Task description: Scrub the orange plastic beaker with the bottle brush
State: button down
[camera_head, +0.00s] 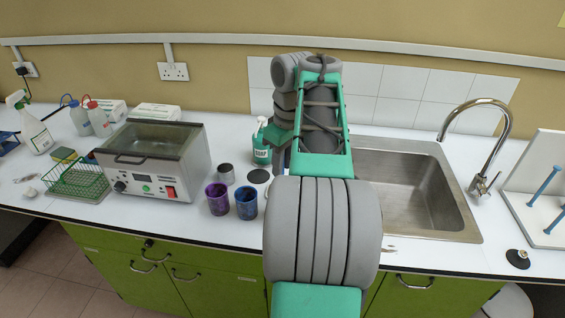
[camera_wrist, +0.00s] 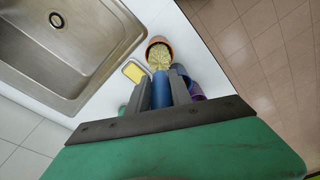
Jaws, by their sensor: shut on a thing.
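In the wrist view, my gripper (camera_wrist: 162,82) is shut on the blue handle (camera_wrist: 161,92) of the bottle brush. The brush's pale yellow bristles (camera_wrist: 159,59) point away from the fingers. The orange plastic beaker (camera_wrist: 158,40) is just beyond the fingers, with its rim showing around the bristle end. The bristles overlap its mouth; I cannot tell how deep they reach inside. In the head view my arm hides the brush, the orange beaker and my fingertips.
A purple beaker (camera_head: 217,199) and a blue beaker (camera_head: 246,203) stand left of my arm. A yellow sponge (camera_wrist: 135,71) lies in a dish beside the orange beaker. The steel sink (camera_head: 430,236) is to the right. A water bath (camera_head: 153,186) and green wire rack (camera_head: 76,184) stand left.

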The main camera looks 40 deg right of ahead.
notch_tip(320, 180, down, 4)
jog(key=b, duration=0.3)
jog(key=shift+r+b, duration=0.15)
jog(key=shift+b, duration=0.25)
jog(key=shift+r, duration=0.15)
notch_tip(320, 180, up, 4)
jog(key=p, duration=0.3)
jog(key=shift+p, duration=0.4)
jog(key=shift+f, duration=0.35)
notch_tip(320, 180, down, 3)
jog(key=b, duration=0.3)
jog(key=shift+f+b, duration=0.15)
jog(key=shift+b, duration=0.2)
